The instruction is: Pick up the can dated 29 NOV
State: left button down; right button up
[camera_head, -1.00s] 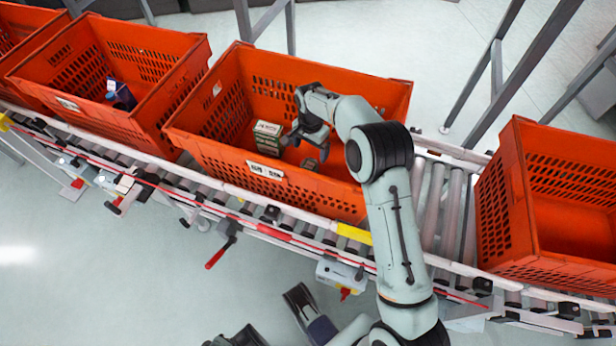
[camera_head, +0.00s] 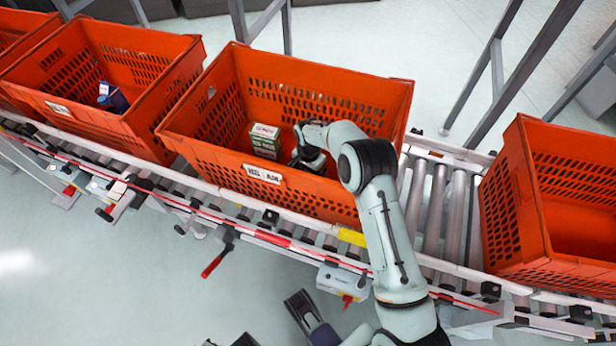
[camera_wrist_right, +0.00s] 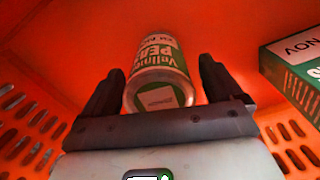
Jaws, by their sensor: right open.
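A can with a green and white label (camera_wrist_right: 158,62) lies between the two fingers of my right gripper (camera_wrist_right: 152,88) in the right wrist view. Its near end, with a pale square patch, faces the camera; I cannot read a date there. The right gripper is open around the can, with visible gaps beside it; in the head view the gripper (camera_head: 303,163) is down inside the middle orange tote (camera_head: 285,190). The can is hidden by the gripper and arm in the head view.
A green and white box (camera_head: 264,140) stands left of the gripper in the tote; in the wrist view the box (camera_wrist_right: 297,62) shows "NOV" at right. Other orange totes stand left (camera_head: 85,110) and right (camera_head: 512,220) on the roller conveyor (camera_head: 437,205). The tote walls surround the gripper.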

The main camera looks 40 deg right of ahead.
jog(key=c, duration=1.4)
jog(key=shift+o, duration=0.2)
jog(key=shift+r, duration=0.15)
